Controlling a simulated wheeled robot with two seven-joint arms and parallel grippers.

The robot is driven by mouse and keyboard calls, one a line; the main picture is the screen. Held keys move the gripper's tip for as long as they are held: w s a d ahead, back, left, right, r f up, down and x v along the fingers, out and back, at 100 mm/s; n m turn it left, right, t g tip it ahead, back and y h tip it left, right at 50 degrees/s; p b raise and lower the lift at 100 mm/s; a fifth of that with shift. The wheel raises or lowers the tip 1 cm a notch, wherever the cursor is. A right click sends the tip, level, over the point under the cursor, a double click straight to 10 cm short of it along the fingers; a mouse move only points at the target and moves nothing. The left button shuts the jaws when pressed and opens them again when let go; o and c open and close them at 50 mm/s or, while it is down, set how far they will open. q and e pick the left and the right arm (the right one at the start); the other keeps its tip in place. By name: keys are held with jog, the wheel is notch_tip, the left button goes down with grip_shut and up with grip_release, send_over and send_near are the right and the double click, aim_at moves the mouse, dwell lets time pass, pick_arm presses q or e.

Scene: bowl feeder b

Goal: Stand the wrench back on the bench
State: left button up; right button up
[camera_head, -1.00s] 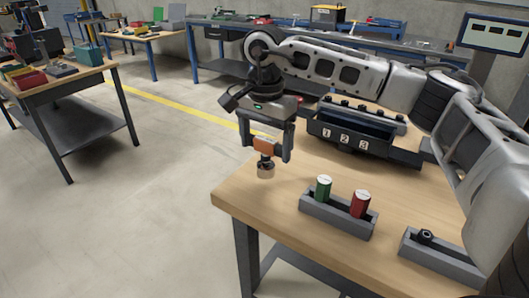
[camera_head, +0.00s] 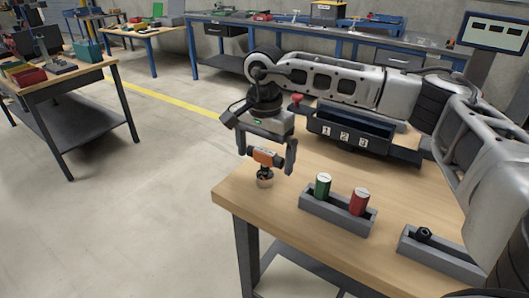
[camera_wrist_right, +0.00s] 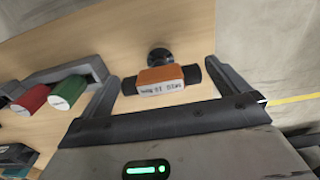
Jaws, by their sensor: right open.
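The wrench (camera_head: 265,157) has an orange body with dark ends and a dark stem above a small round foot. It stands about upright at the left corner of the wooden bench (camera_head: 400,202), its foot appearing to rest on the top. My right gripper (camera_head: 266,160) is above it with jaws open, one finger on each side of the orange body. In the right wrist view the wrench (camera_wrist_right: 161,80) sits between the spread fingers of that gripper (camera_wrist_right: 172,88), with small gaps at its ends. The hand partly hides the wrench from above. My left gripper is not in view.
A grey holder (camera_head: 336,215) with a green cylinder (camera_head: 323,187) and a red cylinder (camera_head: 359,202) stands right of the wrench. Another grey holder (camera_head: 440,254) with a dark nut-like part is at the front right. A dark numbered bin (camera_head: 350,136) stands behind. The bench edge is close.

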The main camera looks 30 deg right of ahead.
notch_tip(320, 180, up, 12)
jog(key=b, duration=0.1)
jog(key=shift+r, duration=0.15)
dwell(0.6)
